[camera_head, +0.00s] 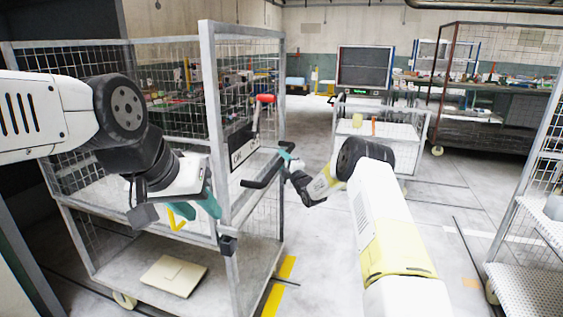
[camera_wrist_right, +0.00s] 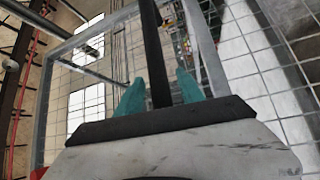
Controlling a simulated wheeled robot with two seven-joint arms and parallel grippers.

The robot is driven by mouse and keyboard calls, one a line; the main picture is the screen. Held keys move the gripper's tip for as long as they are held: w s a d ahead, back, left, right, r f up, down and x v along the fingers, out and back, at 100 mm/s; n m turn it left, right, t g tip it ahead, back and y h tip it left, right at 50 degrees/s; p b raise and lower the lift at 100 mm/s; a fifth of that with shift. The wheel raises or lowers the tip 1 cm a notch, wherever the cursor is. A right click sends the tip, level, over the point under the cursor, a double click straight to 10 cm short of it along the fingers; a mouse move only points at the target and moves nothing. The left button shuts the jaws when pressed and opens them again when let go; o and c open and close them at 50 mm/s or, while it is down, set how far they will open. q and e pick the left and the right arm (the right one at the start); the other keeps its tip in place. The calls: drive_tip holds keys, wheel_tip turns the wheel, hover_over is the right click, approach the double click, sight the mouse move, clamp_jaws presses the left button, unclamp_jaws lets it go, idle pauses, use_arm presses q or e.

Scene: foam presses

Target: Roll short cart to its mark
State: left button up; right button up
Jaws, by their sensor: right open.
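A grey mesh-sided cart (camera_head: 207,95) stands at the left, close to me, with a black handle (camera_head: 262,170) on its near right side. A lower white mesh cart (camera_head: 382,142) stands further back; I cannot tell which is the short cart. My right gripper (camera_head: 285,152) is at the black handle. In the right wrist view, the open teal fingers (camera_wrist_right: 160,92) lie on either side of a black bar (camera_wrist_right: 155,50); contact is unclear. My left gripper (camera_head: 195,210) is beside the near cart's front post, and its jaw gap is unclear. A yellow floor stripe (camera_head: 281,283) shows right of this cart.
A flat beige box (camera_head: 173,275) lies on the near cart's lower shelf. A metal rack (camera_head: 525,280) stands at the right edge. A dark workbench (camera_head: 485,130) is at the back right. Open concrete floor (camera_head: 450,200) lies between the carts and the rack.

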drive_tip(key=shift+c, duration=0.3)
clamp_jaws()
idle(1.2)
